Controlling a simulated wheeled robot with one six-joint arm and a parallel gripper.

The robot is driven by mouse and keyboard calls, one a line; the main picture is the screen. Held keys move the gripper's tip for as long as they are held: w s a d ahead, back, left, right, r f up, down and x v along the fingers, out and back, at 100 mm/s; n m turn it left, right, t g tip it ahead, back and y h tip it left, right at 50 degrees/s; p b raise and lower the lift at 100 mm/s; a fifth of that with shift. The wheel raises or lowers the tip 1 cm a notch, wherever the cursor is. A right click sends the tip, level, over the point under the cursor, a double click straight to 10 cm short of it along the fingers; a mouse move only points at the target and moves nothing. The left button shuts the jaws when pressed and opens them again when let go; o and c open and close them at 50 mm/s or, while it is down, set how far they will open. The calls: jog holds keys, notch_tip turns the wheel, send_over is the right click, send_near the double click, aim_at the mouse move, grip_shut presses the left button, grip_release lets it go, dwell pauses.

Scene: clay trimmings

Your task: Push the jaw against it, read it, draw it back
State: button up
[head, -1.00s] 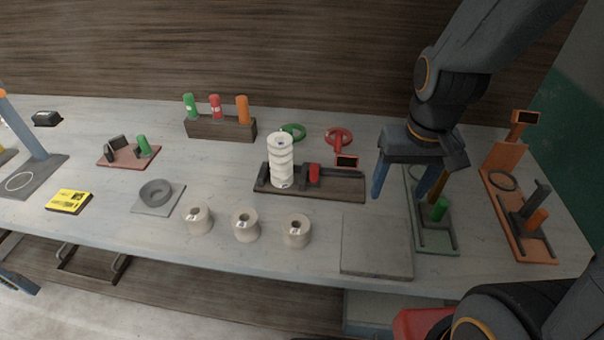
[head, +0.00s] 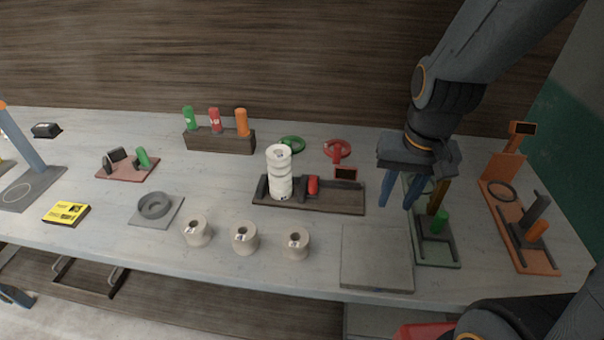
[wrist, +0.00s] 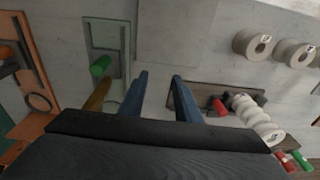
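A dark gauge tray (head: 335,205) lies mid-bench. It has a red jaw (head: 313,185) and a small dark display in a red frame (head: 345,173). A white ribbed piece (head: 279,185) appears upright at its left end, beside a dark block; a gap at the jaw cannot be judged. The display's reading is too small to make out. My gripper (head: 398,206) is right of the tray, above the bench, with its blue fingers apart and nothing between them. The wrist view also shows the open fingers (wrist: 158,75), the red jaw (wrist: 220,105) and the white piece (wrist: 255,117).
A green gauge tray (head: 437,250) and an orange one (head: 525,250) stand at right. A grey slab (head: 377,258) lies in front of my gripper. Several beige rolls (head: 245,238) line the front. A rack (head: 220,141) with coloured cylinders stands behind.

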jog(key=w+m, duration=0.1)
jog(key=m, duration=0.2)
jog(key=w+a+m+y+b, duration=0.1)
jog(key=m, duration=0.1)
jog(key=w+a+m, duration=0.1)
jog(key=m, duration=0.2)
jog(key=shift+w+r+m, duration=0.3)
jog(key=shift+w, duration=0.05)
grip_shut()
jog(key=m+y+b, duration=0.2)
jog(key=m+y, duration=0.1)
jog(key=m, duration=0.8)
send_over(326, 199)
jog(key=s+d, duration=0.2)
jog(key=d, duration=0.2)
jog(key=f, duration=0.6)
jog(key=shift+w, duration=0.25)
jog(key=a, duration=0.2)
jog(key=w+a+p, duration=0.1)
jog(key=shift+f, duration=0.25)
jog(key=shift+w+a, duration=0.25)
jog(key=shift+a, duration=0.25)
